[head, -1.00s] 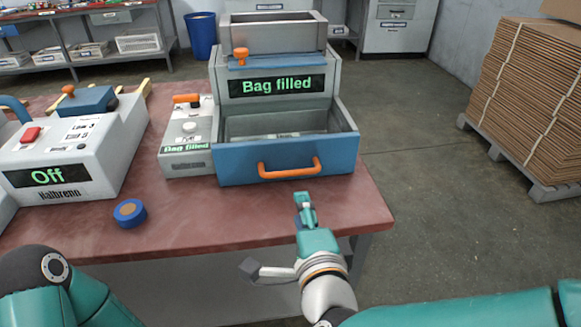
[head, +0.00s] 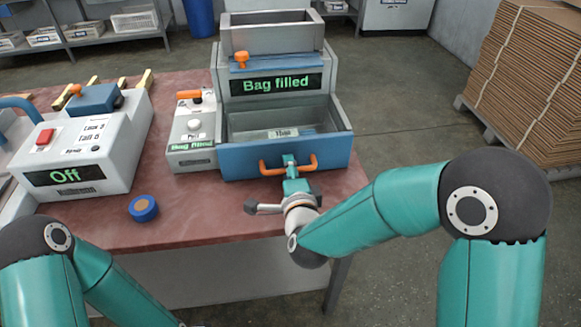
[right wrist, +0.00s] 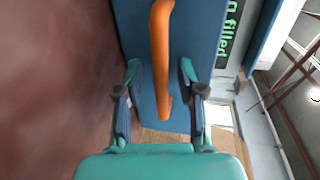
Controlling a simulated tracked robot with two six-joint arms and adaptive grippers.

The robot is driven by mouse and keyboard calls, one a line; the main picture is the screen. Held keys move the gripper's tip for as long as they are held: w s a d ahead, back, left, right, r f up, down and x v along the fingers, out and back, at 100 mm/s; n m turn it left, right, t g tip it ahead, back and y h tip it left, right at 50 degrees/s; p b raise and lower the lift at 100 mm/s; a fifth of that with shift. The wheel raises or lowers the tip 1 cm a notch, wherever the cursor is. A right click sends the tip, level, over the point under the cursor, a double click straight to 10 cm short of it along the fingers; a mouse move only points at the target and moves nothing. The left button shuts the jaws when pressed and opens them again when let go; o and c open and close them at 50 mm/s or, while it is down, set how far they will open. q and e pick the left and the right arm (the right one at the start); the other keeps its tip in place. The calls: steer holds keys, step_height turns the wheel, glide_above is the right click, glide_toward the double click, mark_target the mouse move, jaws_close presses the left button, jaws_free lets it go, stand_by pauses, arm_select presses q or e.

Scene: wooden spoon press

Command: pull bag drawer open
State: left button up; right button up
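The bag drawer (head: 225,157) is a blue-fronted, open-topped tray low on the grey machine (head: 230,98). A pale labelled packet (head: 283,133) lies inside. I cannot tell how far out it stands. Its orange handle (head: 270,170) spans the front; it also shows in the right wrist view (right wrist: 162,50). My right gripper (head: 290,160) is at the middle of the handle. In the right wrist view its fingers (right wrist: 158,75) are apart, one on each side of the handle, with gaps visible. My left arm is at the lower left; its gripper is out of view.
A control box with an orange lever (head: 190,97) stands left of the drawer. A white machine reading "Off" (head: 85,150) and a blue tape roll (head: 143,208) are further left on the red table (head: 210,215). Stacked cardboard (head: 515,90) stands on the floor at right.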

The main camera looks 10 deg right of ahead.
steer(key=shift+w, duration=0.25)
jaws_close()
steer(key=shift+s+f, duration=0.1)
steer(key=shift+f, duration=0.05)
